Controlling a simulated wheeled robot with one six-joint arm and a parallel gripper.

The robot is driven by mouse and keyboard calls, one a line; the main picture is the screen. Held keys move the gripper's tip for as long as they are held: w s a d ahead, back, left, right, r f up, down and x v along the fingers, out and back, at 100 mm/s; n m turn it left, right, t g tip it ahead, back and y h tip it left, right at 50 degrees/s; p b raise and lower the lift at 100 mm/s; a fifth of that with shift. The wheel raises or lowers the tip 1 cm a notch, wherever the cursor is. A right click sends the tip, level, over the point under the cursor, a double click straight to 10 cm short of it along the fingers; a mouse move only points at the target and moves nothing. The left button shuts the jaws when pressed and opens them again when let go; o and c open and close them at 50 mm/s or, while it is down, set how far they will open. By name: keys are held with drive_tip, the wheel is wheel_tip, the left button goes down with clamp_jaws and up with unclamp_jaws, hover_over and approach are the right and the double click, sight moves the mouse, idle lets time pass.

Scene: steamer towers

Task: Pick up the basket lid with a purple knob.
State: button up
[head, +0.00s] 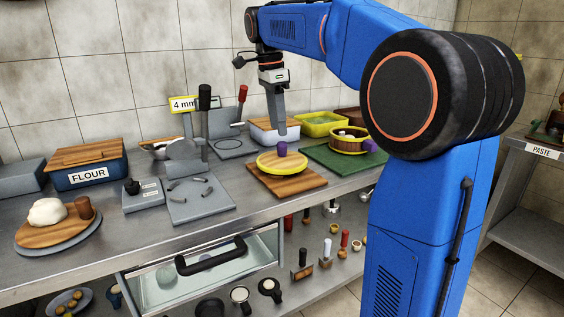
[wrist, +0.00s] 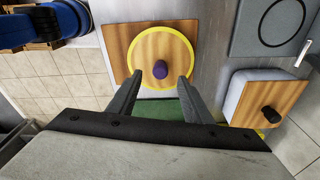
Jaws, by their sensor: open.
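The basket lid (head: 267,162) has a wooden top, a yellow rim and a purple knob (head: 282,149). It lies on a square wooden board (head: 288,185) on the steel counter. In the wrist view the lid (wrist: 145,50) shows whole, with its purple knob (wrist: 160,67) near its middle, just beyond the fingertips. My gripper (head: 280,130) points down above the lid. In the wrist view my gripper (wrist: 160,72) is open, with its two fingers apart and nothing between them. I cannot tell the exact height of the fingertips over the knob.
A green mat (head: 335,158) with a round wooden basket (head: 350,140) lies to the right. A grey press (head: 195,195) stands to the left. A white tub (head: 268,132) and a yellow-green tray (head: 320,124) stand behind. An open glass-fronted drawer (head: 205,265) juts out below the counter.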

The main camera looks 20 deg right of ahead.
sight(282, 142)
drive_tip(key=shift+d+f, duration=0.25)
drive_tip(key=shift+f, duration=0.95)
drive_tip(key=shift+d+f, duration=0.2)
drive_tip(key=shift+f, duration=0.95)
drive_tip(key=shift+d+f, duration=0.25)
drive_tip(key=shift+f, duration=0.95)
drive_tip(key=shift+c, duration=0.6)
clamp_jaws()
wheel_tip(282, 142, up, 10)
drive_tip(key=shift+r, duration=0.1)
